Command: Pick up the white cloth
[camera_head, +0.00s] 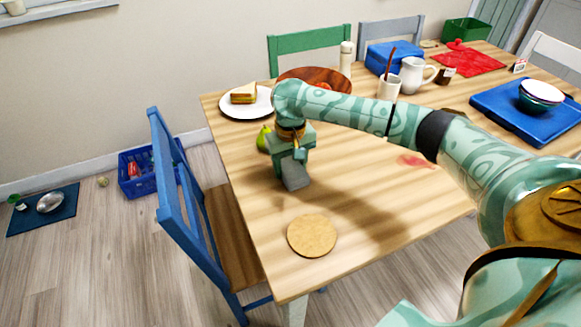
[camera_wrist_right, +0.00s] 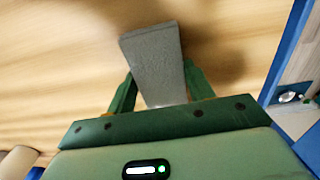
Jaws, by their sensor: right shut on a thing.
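The white cloth (camera_head: 293,174) looks like a flat grey rectangular piece in this light. It is between the fingers of my right gripper (camera_head: 292,158), over the left part of the wooden table. In the right wrist view the cloth (camera_wrist_right: 155,62) sticks out past both green fingertips of the right gripper (camera_wrist_right: 160,88), which are shut on its sides. It casts a shadow on the table beside it. I cannot tell whether its lower end touches the tabletop. My left gripper is not in view.
The table (camera_head: 370,205) bears a round cork mat (camera_head: 312,236) in front, a green pear (camera_head: 264,138) by the gripper and a sandwich plate (camera_head: 233,108) behind. A red stain (camera_head: 413,160) lies right. A white pitcher (camera_head: 412,74) stands farther back. A blue chair (camera_head: 185,190) stands left.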

